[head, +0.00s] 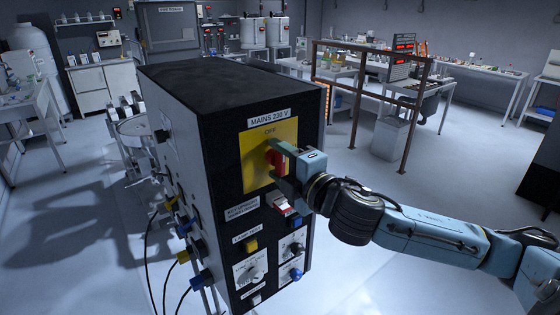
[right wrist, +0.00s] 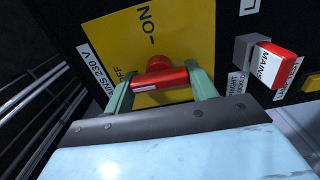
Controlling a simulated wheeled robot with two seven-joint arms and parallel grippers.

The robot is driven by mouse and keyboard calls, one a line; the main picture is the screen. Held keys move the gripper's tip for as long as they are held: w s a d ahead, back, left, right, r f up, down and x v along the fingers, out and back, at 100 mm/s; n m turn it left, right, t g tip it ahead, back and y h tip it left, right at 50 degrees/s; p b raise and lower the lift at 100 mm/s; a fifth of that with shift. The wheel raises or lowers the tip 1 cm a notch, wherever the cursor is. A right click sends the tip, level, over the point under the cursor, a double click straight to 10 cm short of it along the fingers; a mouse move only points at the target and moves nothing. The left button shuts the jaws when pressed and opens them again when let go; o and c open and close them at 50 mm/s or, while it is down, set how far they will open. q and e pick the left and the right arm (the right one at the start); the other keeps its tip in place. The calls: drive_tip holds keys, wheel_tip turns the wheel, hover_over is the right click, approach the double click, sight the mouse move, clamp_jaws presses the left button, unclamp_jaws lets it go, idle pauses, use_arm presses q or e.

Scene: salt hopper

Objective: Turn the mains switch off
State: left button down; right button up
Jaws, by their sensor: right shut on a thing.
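The mains switch is a red handle (head: 274,159) on a yellow plate (head: 257,150) under a "MAINS 230 V" label on a dark cabinet's front. My right gripper (head: 281,160) reaches it from the right and is shut on the handle. In the right wrist view, the red handle (right wrist: 160,80) lies crosswise between both fingertips. Its white-striped end is on the side of the OFF word (right wrist: 125,75); the ON word (right wrist: 147,25) stands farther up the plate. The gripper partly hides the handle in the head view. My left gripper is not in view.
Below the plate is a red-and-white block (head: 281,205), also in the right wrist view (right wrist: 268,64). Knobs (head: 251,274) and a yellow button (head: 251,246) sit lower. Plugs and cables (head: 180,229) hang from the cabinet's left side. A brown frame (head: 410,125) stands behind my right arm.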

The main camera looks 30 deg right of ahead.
idle(0.5)
drive_tip(key=o, duration=1)
